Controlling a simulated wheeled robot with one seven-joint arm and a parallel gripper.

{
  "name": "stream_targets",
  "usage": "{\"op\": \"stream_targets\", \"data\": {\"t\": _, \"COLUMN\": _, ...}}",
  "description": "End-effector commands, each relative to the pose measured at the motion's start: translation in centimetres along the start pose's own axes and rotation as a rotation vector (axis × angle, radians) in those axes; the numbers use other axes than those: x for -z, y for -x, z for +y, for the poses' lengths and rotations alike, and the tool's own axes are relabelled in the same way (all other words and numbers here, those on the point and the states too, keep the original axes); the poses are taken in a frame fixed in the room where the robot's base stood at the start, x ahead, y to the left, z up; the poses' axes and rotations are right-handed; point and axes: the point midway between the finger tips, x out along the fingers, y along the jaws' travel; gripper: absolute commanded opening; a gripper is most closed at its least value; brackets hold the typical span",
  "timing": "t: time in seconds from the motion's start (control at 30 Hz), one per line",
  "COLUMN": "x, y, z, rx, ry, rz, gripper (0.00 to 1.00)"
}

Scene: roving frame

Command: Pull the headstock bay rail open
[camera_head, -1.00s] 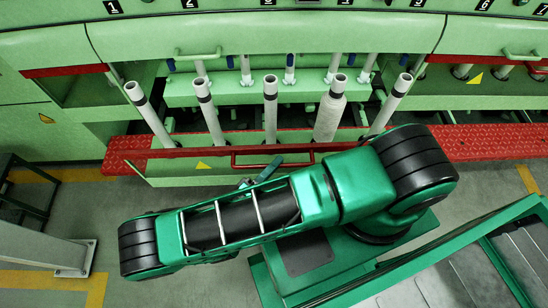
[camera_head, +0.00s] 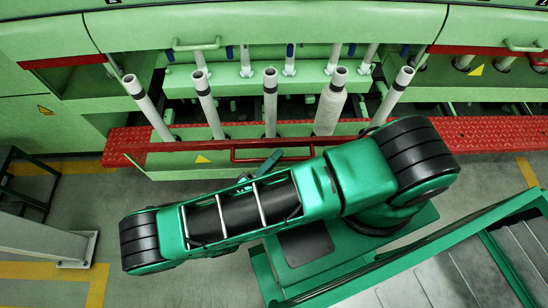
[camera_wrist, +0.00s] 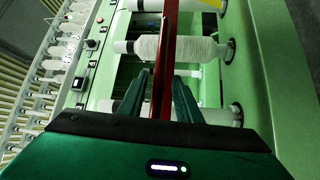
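The headstock bay rail is a green front (camera_head: 215,158) with a red top strip and a yellow triangle, low in the bay in the head view. A red bar handle (camera_head: 270,155) runs along its front. White tubes (camera_head: 204,100) stand tilted behind the strip, one wound with pale yarn. My gripper (camera_head: 270,163) is at the handle's middle, partly hidden by my arm. In the wrist view the red handle (camera_wrist: 166,60) runs between the two dark green fingers of my gripper (camera_wrist: 160,88). A gap shows beside the bar, so the fingers are open around it.
Red studded ledges (camera_head: 490,133) flank the rail. A closed green panel with a bar handle (camera_head: 197,45) is above the bay. A grey post (camera_head: 45,240) stands on the floor at left, beside a dark frame (camera_head: 30,180).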

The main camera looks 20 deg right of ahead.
Motion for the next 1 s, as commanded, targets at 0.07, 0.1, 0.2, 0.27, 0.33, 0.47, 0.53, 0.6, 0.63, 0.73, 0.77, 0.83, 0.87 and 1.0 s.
{"op": "stream_targets", "data": {"t": 0.07, "x": 0.0, "y": 0.4, "z": 0.0, "rx": 0.000, "ry": -0.001, "rz": 0.002, "gripper": 0.31}}
{"op": "stream_targets", "data": {"t": 0.1, "x": 0.0, "y": 0.7, "z": 0.0, "rx": 0.000, "ry": -0.002, "rz": 0.002, "gripper": 0.31}}
{"op": "stream_targets", "data": {"t": 0.2, "x": 0.0, "y": 2.1, "z": -0.1, "rx": 0.003, "ry": -0.001, "rz": 0.003, "gripper": 0.31}}
{"op": "stream_targets", "data": {"t": 0.27, "x": -0.1, "y": 3.4, "z": -0.1, "rx": 0.006, "ry": -0.001, "rz": 0.003, "gripper": 0.31}}
{"op": "stream_targets", "data": {"t": 0.33, "x": -0.1, "y": 4.8, "z": -0.2, "rx": 0.006, "ry": 0.000, "rz": 0.004, "gripper": 0.31}}
{"op": "stream_targets", "data": {"t": 0.47, "x": -0.1, "y": 7.1, "z": -0.2, "rx": 0.004, "ry": 0.000, "rz": 0.004, "gripper": 0.31}}
{"op": "stream_targets", "data": {"t": 0.53, "x": 0.0, "y": 8.2, "z": -0.2, "rx": 0.005, "ry": -0.001, "rz": 0.004, "gripper": 0.31}}
{"op": "stream_targets", "data": {"t": 0.6, "x": 0.0, "y": 9.0, "z": -0.2, "rx": 0.002, "ry": 0.000, "rz": 0.003, "gripper": 0.31}}
{"op": "stream_targets", "data": {"t": 0.63, "x": 0.0, "y": 9.3, "z": -0.2, "rx": 0.002, "ry": 0.000, "rz": 0.002, "gripper": 0.31}}
{"op": "stream_targets", "data": {"t": 0.73, "x": 0.0, "y": 10.2, "z": -0.2, "rx": 0.002, "ry": 0.001, "rz": 0.001, "gripper": 0.31}}
{"op": "stream_targets", "data": {"t": 0.77, "x": 0.0, "y": 10.3, "z": -0.2, "rx": 0.002, "ry": 0.002, "rz": 0.001, "gripper": 0.31}}
{"op": "stream_targets", "data": {"t": 0.83, "x": 0.0, "y": 10.6, "z": -0.1, "rx": 0.002, "ry": 0.002, "rz": 0.001, "gripper": 0.31}}
{"op": "stream_targets", "data": {"t": 0.87, "x": 0.0, "y": 10.7, "z": -0.1, "rx": 0.002, "ry": 0.002, "rz": 0.001, "gripper": 0.31}}
{"op": "stream_targets", "data": {"t": 1.0, "x": 0.0, "y": 10.8, "z": -0.1, "rx": 0.002, "ry": 0.002, "rz": -0.001, "gripper": 0.31}}
